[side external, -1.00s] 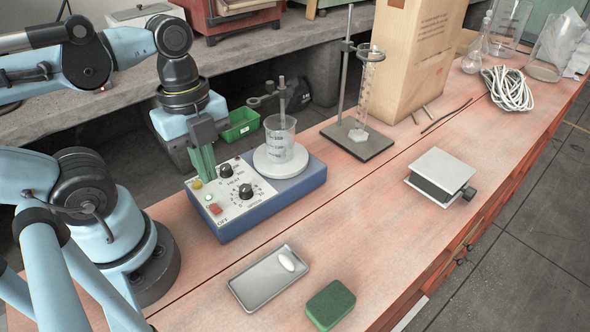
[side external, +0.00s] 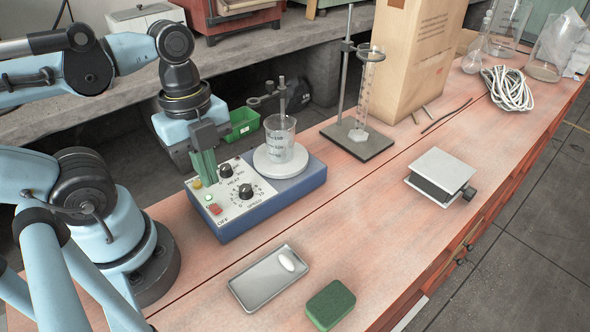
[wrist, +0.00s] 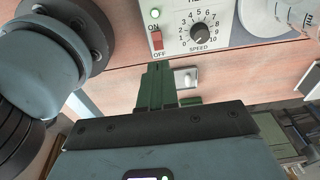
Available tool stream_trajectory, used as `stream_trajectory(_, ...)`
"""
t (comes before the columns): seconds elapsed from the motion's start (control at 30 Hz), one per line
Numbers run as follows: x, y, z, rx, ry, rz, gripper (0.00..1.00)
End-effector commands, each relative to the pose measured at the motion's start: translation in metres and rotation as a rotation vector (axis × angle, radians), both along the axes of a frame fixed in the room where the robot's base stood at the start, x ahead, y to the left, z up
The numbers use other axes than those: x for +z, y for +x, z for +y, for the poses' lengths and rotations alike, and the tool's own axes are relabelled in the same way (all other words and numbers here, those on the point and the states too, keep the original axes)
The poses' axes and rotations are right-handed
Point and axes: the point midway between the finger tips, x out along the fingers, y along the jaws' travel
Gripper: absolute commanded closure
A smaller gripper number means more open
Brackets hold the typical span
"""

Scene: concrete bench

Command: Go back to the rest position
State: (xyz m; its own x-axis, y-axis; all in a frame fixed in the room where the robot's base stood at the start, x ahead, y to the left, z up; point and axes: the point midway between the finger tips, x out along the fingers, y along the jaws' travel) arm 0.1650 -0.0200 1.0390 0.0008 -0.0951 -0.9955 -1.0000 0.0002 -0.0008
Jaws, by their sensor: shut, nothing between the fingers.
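My gripper (side external: 204,168) has green fingers that are shut with nothing between them. It points down beside the left end of the blue hotplate stirrer (side external: 262,207), above the bench. In the wrist view the green fingers (wrist: 156,88) sit together below the stirrer's control panel (wrist: 198,28). The panel has two black knobs, a red switch and a lit green lamp. A glass beaker (side external: 280,142) stands on the stirrer's round white plate, with a grey rod upright at it.
A metal tray (side external: 262,291) with a white oval piece and a green sponge (side external: 330,304) lie at the front. A retort stand (side external: 357,143), a cardboard box (side external: 416,60), a lab jack (side external: 440,175) and coiled cable (side external: 508,88) stand further right. The middle of the bench is clear.

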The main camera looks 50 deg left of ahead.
Motion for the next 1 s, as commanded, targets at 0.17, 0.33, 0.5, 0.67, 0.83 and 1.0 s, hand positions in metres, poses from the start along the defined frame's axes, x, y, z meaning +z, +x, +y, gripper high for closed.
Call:
stream_trajectory(0.17,-0.017,0.0,-0.008,-0.003,0.0,0.0,1.0)
stream_trajectory(0.33,0.001,0.0,-0.01,0.002,0.0,0.0,1.0)
stream_trajectory(0.5,0.022,0.0,-0.008,0.001,0.0,0.001,1.0)
stream_trajectory(0.67,0.046,0.0,-0.006,0.002,0.0,0.001,1.0)
stream_trajectory(0.83,0.073,0.0,-0.003,0.001,0.0,0.001,1.0)
stream_trajectory(1.0,0.078,-0.001,-0.003,0.11,0.01,0.014,1.0)
